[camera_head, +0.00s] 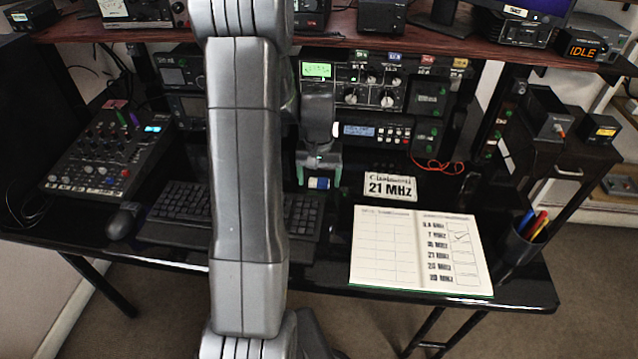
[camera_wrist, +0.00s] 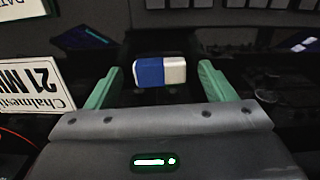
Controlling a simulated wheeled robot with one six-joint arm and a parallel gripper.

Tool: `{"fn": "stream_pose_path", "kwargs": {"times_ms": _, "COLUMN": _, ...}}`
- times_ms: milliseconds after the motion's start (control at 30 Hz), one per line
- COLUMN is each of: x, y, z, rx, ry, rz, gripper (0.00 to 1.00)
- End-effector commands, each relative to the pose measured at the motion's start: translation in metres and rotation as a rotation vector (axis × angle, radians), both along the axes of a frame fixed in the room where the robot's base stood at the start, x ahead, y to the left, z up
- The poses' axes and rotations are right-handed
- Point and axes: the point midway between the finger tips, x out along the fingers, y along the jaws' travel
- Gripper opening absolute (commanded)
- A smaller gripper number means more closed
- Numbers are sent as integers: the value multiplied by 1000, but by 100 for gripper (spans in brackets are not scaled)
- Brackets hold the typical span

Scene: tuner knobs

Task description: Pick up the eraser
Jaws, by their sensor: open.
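The eraser (camera_head: 319,183) is a small block, part blue and part white, lying on the black desk (camera_head: 530,287) behind the keyboard and left of the 21 MHZ card. My gripper (camera_head: 319,172) is open just above and behind it in the head view. In the wrist view the eraser (camera_wrist: 160,71) lies between the two green fingers of my gripper (camera_wrist: 160,85), towards their tips, with a gap on each side. I cannot tell whether the fingers are down at its height.
A white 21 MHZ card (camera_head: 390,186) lies right of the eraser. An open logbook (camera_head: 385,250) is nearer the front edge. A keyboard (camera_head: 180,205) lies in front, partly hidden by my arm. Radio units (camera_head: 375,130) stand behind under a shelf (camera_head: 340,50).

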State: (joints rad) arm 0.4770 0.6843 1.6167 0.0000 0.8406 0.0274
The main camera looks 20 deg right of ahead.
Motion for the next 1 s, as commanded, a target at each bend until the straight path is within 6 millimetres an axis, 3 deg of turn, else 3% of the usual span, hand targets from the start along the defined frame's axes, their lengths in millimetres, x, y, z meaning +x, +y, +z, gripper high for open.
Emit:
{"fn": "stream_pose_path", "kwargs": {"times_ms": 167, "x": 0, "y": 0, "z": 0, "rx": 0, "ry": 0, "rz": 0, "gripper": 74}}
{"fn": "stream_pose_path", "kwargs": {"times_ms": 400, "x": 0, "y": 0, "z": 0, "rx": 0, "ry": 0, "rz": 0, "gripper": 28}}
{"fn": "stream_pose_path", "kwargs": {"times_ms": 733, "x": 1, "y": 0, "z": 8, "rx": -1, "ry": -2, "rz": 0, "gripper": 28}}
{"fn": "stream_pose_path", "kwargs": {"times_ms": 1000, "x": 1, "y": 0, "z": 58, "rx": -2, "ry": -4, "rz": 0, "gripper": 28}}
